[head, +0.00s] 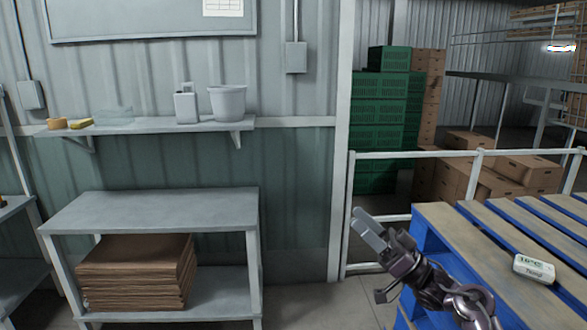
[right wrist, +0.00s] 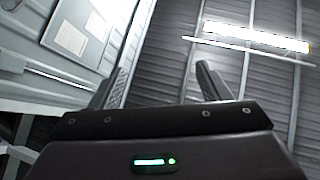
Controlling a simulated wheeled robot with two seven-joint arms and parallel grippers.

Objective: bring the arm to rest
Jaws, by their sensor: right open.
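My right gripper (head: 366,232) is in the lower right of the head view, raised in front of the left end of a blue pallet. Its fingers point up and to the left. In the right wrist view the two fingers (right wrist: 160,85) stand apart with nothing between them, and the wall and ceiling show beyond. My left gripper shows in neither view.
A blue pallet (head: 480,220) with wooden slats stands at right, with a small thermometer display (head: 533,268) on it. A white rail (head: 430,154) runs behind. At left are a grey table (head: 150,210), stacked cardboard (head: 137,272) and a wall shelf (head: 150,127).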

